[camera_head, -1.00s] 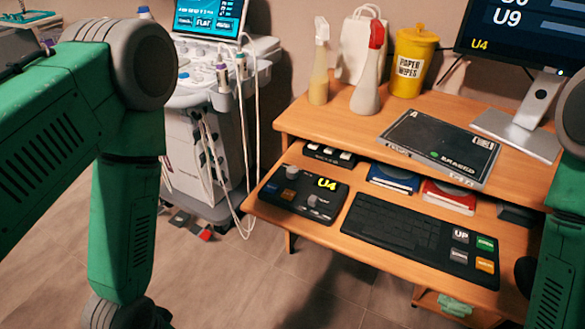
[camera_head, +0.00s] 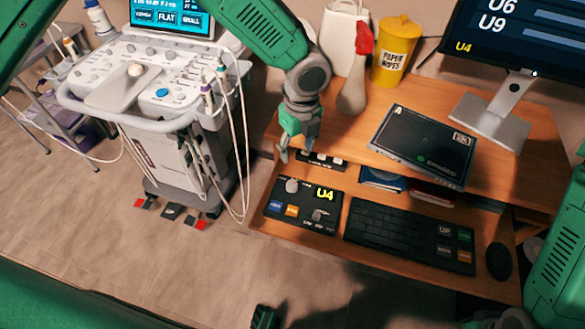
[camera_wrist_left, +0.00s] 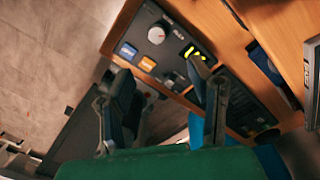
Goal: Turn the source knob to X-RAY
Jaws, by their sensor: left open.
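The black control box (camera_head: 333,196) lies on the lower shelf of the wooden desk, with a yellow U4 display. It has a grey round knob (camera_head: 291,185) at its upper left and a second, smaller knob (camera_head: 319,214) at lower right. Their labels and settings are too small to read. My left gripper (camera_head: 296,154) is open and empty, hanging fingers down just behind the box, apart from the knobs. In the left wrist view the round knob (camera_wrist_left: 157,34) shows beyond the spread fingers, upper left of the gap. My right gripper is not recognisable in view.
A keyboard (camera_head: 400,237) and a mouse (camera_head: 499,261) lie right of the box. A flat black case (camera_head: 420,145), a spray bottle (camera_head: 352,95), a yellow wipes tub (camera_head: 396,52) and a monitor stand (camera_head: 490,122) occupy the upper desk. An ultrasound cart (camera_head: 165,125) with hanging cables stands left.

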